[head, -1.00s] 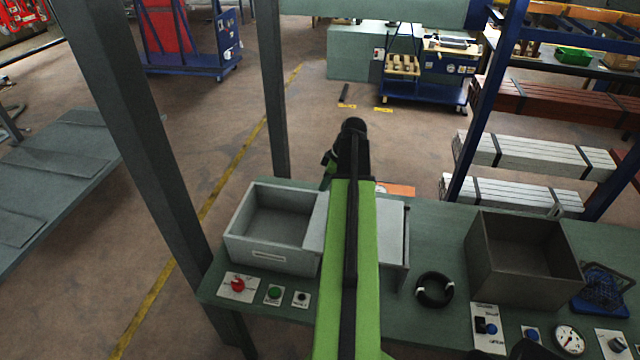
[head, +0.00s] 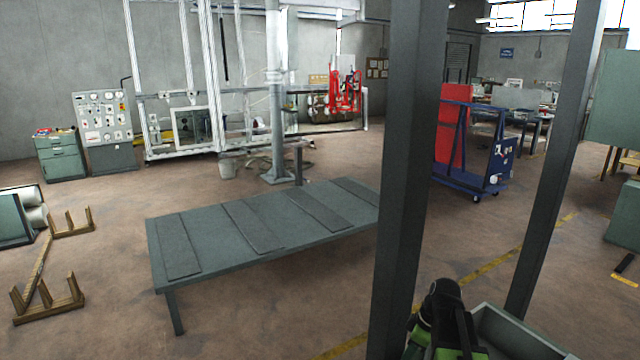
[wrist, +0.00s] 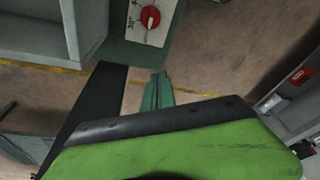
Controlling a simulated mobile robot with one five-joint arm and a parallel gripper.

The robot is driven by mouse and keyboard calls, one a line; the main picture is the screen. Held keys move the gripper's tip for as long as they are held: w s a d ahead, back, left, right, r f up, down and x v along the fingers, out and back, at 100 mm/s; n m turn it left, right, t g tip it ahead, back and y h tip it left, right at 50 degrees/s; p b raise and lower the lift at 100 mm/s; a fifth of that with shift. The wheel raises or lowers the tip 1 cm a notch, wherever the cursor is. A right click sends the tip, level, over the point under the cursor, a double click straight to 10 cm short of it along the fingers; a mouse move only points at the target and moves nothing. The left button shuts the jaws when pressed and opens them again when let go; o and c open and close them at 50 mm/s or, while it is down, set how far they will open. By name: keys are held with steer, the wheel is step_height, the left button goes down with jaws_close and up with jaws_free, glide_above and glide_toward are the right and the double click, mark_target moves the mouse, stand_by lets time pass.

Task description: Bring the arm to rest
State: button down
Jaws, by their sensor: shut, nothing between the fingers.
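My gripper (wrist: 158,78) shows in the wrist view as a narrow teal pair of fingers, shut and empty. It points at the floor beside the bench edge. Below it a broad green part of my arm with a black edge fills the lower picture. In the head view my arm (head: 443,318), black and green, shows at the bottom right, in front of a grey bin (head: 515,335); the fingers cannot be made out there.
A dark upright post (head: 405,170) stands close to my arm, with a second post (head: 550,160) to the right. In the wrist view a red knob panel (wrist: 150,18) and a grey bin (wrist: 85,30) are near. A low table (head: 280,243) stands on open floor.

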steer(key=s+a+f+m+h+b, duration=0.1)
steer(key=s+a+f+m+b, duration=0.1)
steer(key=a+m, duration=0.3)
steer(key=s+a+f+m+g+h+b, duration=0.1)
steer(key=s+a+f+m+b, duration=0.2)
steer(key=s+a+f+m, duration=0.2)
steer(key=a+m, duration=0.1)
steer(key=a, duration=0.2)
steer(key=shift+a+f+h, duration=0.3)
steer(key=shift+h, duration=0.1)
steer(key=shift+s, duration=0.1)
